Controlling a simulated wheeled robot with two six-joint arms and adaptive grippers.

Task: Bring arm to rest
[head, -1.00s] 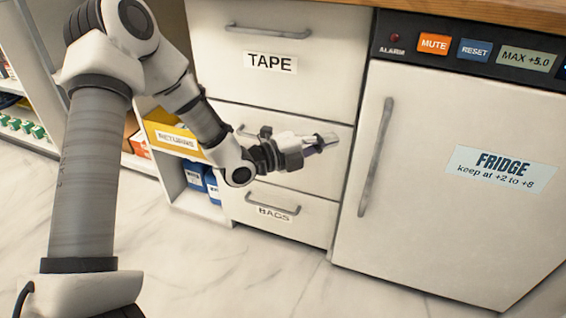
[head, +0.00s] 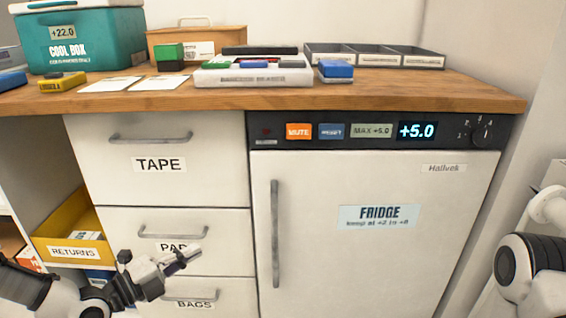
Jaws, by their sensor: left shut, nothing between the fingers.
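My left gripper (head: 182,262) is at the lower left of the head view, in front of the drawers marked PADS and BAGS. Its fingers are shut with nothing between them. They point up and to the right, and they hide part of the PADS label. I cannot tell whether they touch the drawer front. My right arm (head: 535,270) shows at the right edge, beside the fridge. Its gripper is outside the view.
The closed fridge (head: 375,255) fills the middle, with an upright handle (head: 275,235). The TAPE drawer (head: 150,185) is closed. A yellow RETURNS bin (head: 72,212) sits at left. The wooden counter (head: 420,92) carries a teal cool box (head: 100,45) and trays.

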